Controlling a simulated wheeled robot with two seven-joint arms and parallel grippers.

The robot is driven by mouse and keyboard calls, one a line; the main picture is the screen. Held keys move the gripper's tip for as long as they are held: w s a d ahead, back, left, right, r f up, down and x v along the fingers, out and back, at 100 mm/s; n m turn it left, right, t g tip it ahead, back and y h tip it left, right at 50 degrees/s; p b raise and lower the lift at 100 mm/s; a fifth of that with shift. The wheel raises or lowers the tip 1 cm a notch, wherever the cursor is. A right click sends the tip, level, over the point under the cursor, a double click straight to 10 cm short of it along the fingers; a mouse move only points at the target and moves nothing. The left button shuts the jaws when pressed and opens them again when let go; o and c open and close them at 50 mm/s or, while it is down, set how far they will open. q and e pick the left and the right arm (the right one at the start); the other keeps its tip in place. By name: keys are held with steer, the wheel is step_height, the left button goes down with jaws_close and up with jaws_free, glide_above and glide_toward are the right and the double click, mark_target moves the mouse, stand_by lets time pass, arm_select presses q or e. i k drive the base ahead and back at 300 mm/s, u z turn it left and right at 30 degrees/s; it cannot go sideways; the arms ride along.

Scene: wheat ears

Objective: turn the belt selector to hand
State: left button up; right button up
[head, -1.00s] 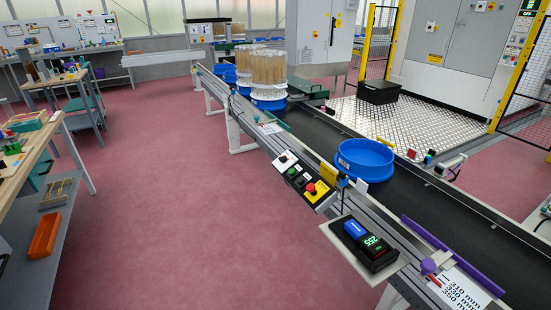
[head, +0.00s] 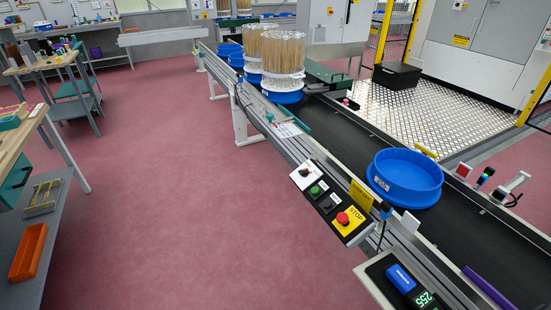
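The control box (head: 332,200) is mounted on the near side rail of the conveyor in the head view. At its far end is a white plate with a small dark knob, which looks like the belt selector (head: 305,174); its exact setting is too small to tell. Beside it are a green button (head: 315,190), a black button (head: 327,203) and a red stop button (head: 342,218) on a yellow plate marked STOP. Neither of my grippers is in view.
A blue round tub (head: 405,178) stands on the dark conveyor belt (head: 340,132). Tubs with wheat ears (head: 283,55) stand farther up the belt. A display unit (head: 412,285) sits on the near rail. The red floor (head: 190,170) left of the conveyor is clear, with a workbench (head: 30,120) farther left.

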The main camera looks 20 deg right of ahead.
mark_target(305, 172)
steer(key=z, duration=0.1)
steer(key=i, duration=0.8)
steer(key=z, duration=1.2)
steer(key=i, duration=0.75)
steer(key=z, duration=0.85)
